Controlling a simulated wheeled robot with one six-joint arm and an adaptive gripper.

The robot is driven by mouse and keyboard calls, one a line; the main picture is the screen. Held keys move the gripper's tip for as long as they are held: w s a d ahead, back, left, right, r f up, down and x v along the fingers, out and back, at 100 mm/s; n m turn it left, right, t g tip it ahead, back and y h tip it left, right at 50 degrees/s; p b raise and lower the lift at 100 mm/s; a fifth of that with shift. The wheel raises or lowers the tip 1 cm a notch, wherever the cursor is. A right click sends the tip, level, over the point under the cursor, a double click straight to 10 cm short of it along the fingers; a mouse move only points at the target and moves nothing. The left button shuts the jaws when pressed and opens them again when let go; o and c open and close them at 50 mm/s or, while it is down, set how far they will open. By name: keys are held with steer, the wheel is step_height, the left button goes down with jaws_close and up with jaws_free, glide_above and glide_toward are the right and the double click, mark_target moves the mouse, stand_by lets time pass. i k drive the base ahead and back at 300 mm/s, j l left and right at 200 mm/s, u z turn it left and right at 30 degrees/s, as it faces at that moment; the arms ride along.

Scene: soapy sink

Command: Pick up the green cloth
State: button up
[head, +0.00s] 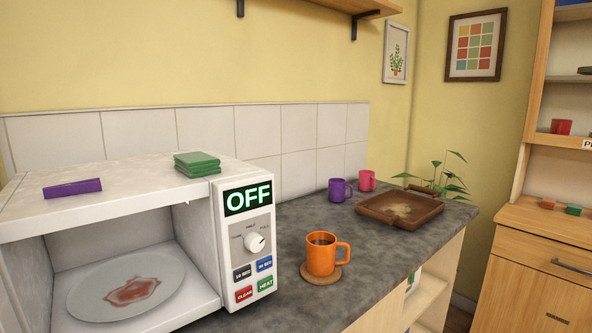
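A green folded stack (198,163), which looks like the green cloth, lies flat on top of the white microwave (130,205), near its back right corner. It has at least two layers, and nothing covers it. A smaller green item (573,210) lies on the wooden cabinet at the far right; it is too small to tell what it is. My gripper is not in view.
A purple block (72,188) lies on the microwave's left side. The microwave front is open, with a red-stained plate (127,287) inside. An orange mug (322,254) stands on a coaster on the grey counter (375,255). A brown tray (372,212) and two mugs are behind.

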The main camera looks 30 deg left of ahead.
mark_target(195, 165)
steer(key=u, duration=1.8)
